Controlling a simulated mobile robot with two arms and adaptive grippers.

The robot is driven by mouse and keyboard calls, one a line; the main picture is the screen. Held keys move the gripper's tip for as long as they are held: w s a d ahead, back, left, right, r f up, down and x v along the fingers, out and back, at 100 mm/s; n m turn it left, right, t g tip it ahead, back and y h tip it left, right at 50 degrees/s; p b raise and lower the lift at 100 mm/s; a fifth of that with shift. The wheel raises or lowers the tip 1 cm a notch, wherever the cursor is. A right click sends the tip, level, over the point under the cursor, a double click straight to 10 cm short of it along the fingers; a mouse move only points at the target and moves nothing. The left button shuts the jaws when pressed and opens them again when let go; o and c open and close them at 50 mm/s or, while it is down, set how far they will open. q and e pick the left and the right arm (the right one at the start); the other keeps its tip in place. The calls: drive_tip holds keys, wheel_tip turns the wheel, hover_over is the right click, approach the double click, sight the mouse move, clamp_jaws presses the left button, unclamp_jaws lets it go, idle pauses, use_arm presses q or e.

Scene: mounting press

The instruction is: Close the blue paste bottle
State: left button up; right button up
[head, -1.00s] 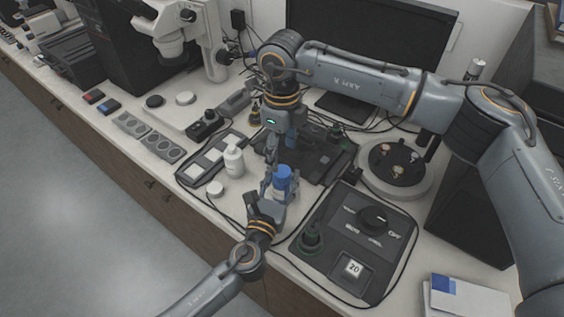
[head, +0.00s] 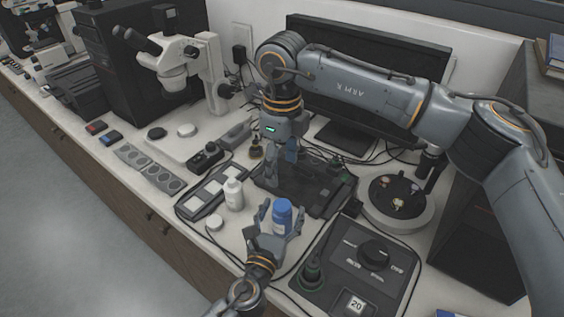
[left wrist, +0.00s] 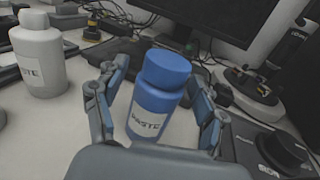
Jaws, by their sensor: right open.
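The blue paste bottle (head: 281,216) stands upright on the bench, with its blue cap (left wrist: 167,68) sitting on top; how tightly it is screwed on cannot be told. My left gripper (head: 281,217) is open around the bottle, one finger on each side. In the left wrist view gaps show between the bottle and both fingers (left wrist: 158,110). My right gripper (head: 281,175) hangs fingers down behind the bottle, over the dark pad, open and empty.
A white paste bottle (head: 234,194) and a round white lid (head: 215,223) stand left of the blue bottle. A control box with a dial (head: 372,252) is close on the right. The monitor (head: 365,85) and microscope (head: 180,62) are behind. Cables run across the bench.

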use_arm(q)
drive_tip(key=v, duration=1.2)
